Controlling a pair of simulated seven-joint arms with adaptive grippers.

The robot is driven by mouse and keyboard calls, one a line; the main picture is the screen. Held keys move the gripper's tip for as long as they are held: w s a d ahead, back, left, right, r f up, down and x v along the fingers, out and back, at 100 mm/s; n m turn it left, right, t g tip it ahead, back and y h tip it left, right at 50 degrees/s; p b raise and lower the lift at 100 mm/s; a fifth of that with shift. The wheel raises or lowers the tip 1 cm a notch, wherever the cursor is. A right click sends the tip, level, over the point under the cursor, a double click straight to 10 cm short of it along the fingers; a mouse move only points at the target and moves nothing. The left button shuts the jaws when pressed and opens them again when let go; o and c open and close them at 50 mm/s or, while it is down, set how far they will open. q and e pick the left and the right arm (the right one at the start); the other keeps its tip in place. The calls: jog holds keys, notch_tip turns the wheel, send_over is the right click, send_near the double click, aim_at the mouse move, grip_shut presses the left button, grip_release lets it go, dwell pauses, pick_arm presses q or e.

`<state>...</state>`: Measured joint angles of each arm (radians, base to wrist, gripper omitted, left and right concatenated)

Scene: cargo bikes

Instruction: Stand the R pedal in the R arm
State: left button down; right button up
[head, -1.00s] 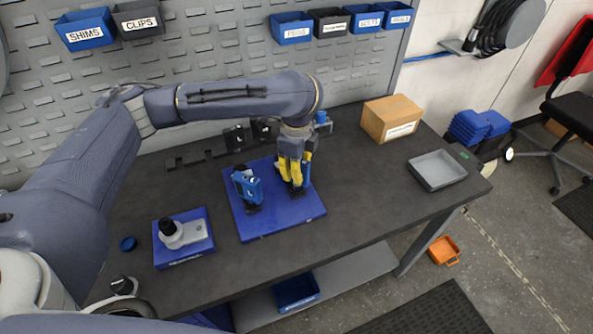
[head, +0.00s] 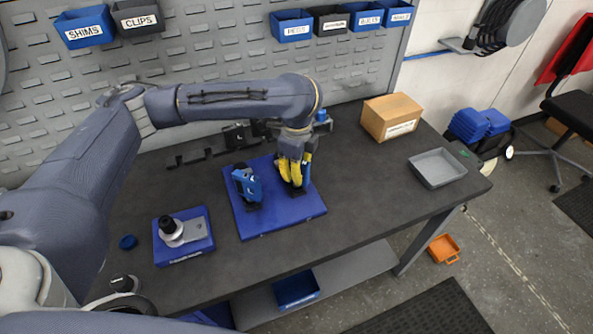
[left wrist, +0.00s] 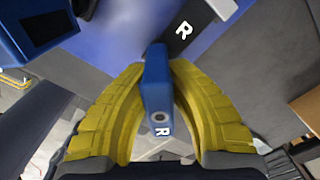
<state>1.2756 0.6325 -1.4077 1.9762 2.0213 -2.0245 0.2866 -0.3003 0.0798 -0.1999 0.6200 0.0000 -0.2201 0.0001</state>
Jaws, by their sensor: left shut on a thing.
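The R pedal (left wrist: 157,90) is a blue block with a white R and a small round hole, seen in the left wrist view. My left gripper (head: 292,174) has yellow fingers shut on it, one on each side; they also show in the left wrist view (left wrist: 158,110). The R arm (left wrist: 190,32) is a dark bar with a white R and a pale end, just beyond the pedal's far end. I cannot tell whether the pedal touches or sits in it. A blue pedal (head: 247,186) stands on the left of the blue board (head: 270,225). My right gripper is not in view.
A grey part stands on a small blue tray (head: 180,256) at the left front. A cardboard box (head: 390,117) and a grey tray (head: 436,168) are to the right. A dark rack (head: 195,157) lies behind the board.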

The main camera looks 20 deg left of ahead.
pick_arm(q)
jog(key=c, duration=1.3)
grip_release()
jog(key=shift+d+r, duration=0.1)
jog(key=shift+r, duration=5.8)
